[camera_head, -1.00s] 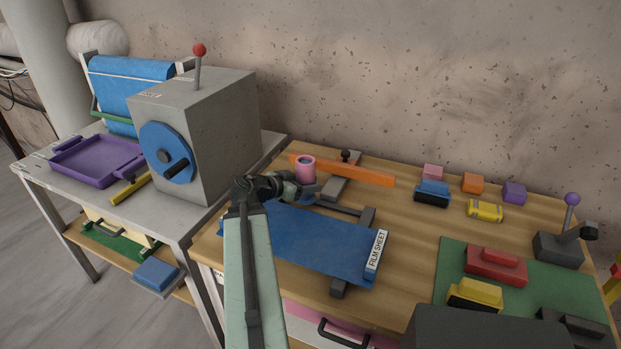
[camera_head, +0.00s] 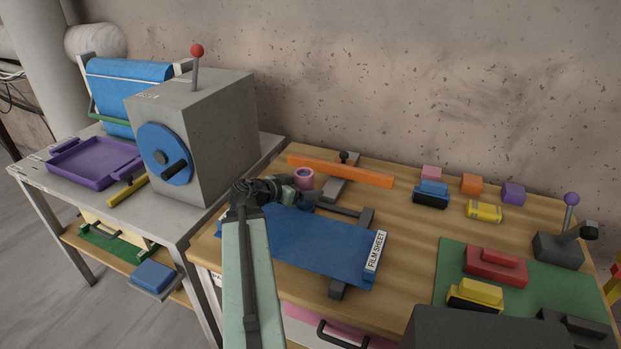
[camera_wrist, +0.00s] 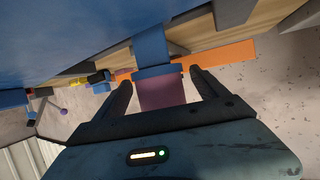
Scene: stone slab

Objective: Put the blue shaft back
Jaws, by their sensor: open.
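A short pink cylinder (camera_head: 304,178) with a hollow top stands on the wooden table near the back left. In the wrist view the pink cylinder (camera_wrist: 162,94) lies between the two fingers of my gripper (camera_wrist: 160,82), with gaps at both sides. A narrow blue piece (camera_wrist: 151,42), which looks like the blue shaft, runs on from its blue-rimmed end. I cannot tell how the two are joined. My gripper (camera_head: 287,190) is open and beside the pink cylinder in the head view. My arm hides part of the area.
A blue film sheet (camera_head: 325,245) lies over dark supports in front. An orange bar (camera_head: 350,172) lies behind. A grey machine with a blue disc (camera_head: 165,153) stands on the left bench. Small coloured blocks and a green mat (camera_head: 452,262) occupy the right.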

